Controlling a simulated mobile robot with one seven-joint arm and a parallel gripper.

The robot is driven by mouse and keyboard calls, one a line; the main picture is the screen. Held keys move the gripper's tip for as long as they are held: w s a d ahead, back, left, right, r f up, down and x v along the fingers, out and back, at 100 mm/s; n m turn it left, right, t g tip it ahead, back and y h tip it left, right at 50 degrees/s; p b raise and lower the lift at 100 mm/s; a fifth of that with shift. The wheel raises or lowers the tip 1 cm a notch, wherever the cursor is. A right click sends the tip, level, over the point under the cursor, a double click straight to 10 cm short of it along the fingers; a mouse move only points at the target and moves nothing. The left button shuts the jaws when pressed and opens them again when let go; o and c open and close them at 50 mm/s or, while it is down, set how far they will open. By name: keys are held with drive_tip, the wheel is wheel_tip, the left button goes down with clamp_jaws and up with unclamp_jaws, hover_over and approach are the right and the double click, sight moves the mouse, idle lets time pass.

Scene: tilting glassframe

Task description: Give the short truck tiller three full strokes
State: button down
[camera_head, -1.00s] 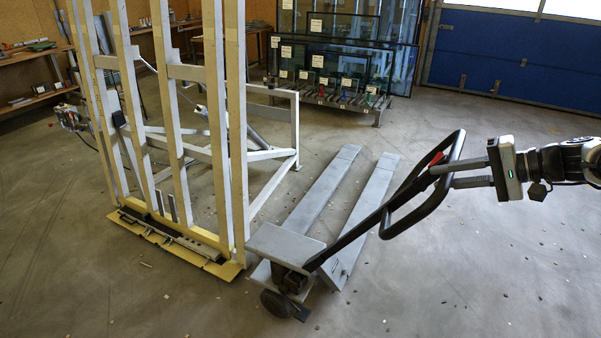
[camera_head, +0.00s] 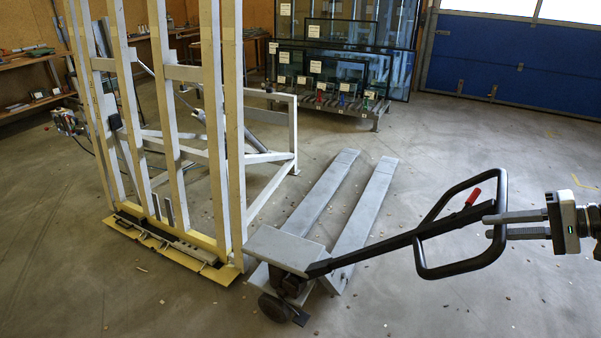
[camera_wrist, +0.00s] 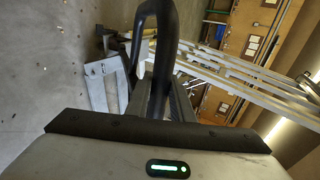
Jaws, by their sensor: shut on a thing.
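The grey pallet truck (camera_head: 285,247) stands on the floor, its two forks (camera_head: 362,210) pointing away to the back right. Its short black tiller (camera_head: 385,247) slopes low to the right and ends in a loop handle (camera_head: 426,258) with a red lever (camera_head: 473,197). My gripper (camera_head: 490,226) comes in from the right and is shut on the near right side of the loop. In the wrist view the black handle bar (camera_wrist: 157,50) passes between the fingers, and part of the truck (camera_wrist: 104,84) shows beyond it.
A tall pale glass frame (camera_head: 229,130) with a yellow base stands just left of the truck. Glass panes on a rack (camera_head: 340,80) stand at the back. A blue door (camera_head: 520,60) closes the back right. The floor right of the forks is clear.

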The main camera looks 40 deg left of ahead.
drive_tip(key=d+f+b, duration=0.1)
drive_tip(key=d+f, duration=0.3)
drive_tip(key=shift+w+d, duration=0.15)
drive_tip(key=shift+f, duration=0.1)
drive_tip(key=d+f+b, duration=0.5)
drive_tip(key=d+f, duration=0.3)
drive_tip(key=f, duration=0.1)
drive_tip(key=shift+w+f, duration=0.15)
drive_tip(key=shift+w, duration=0.05)
drive_tip(key=d+f+b, duration=0.6)
drive_tip(key=f+b, duration=0.2)
drive_tip(key=f, duration=0.2)
drive_tip(key=shift+w+d+f, duration=0.2)
drive_tip(key=shift+f, duration=0.05)
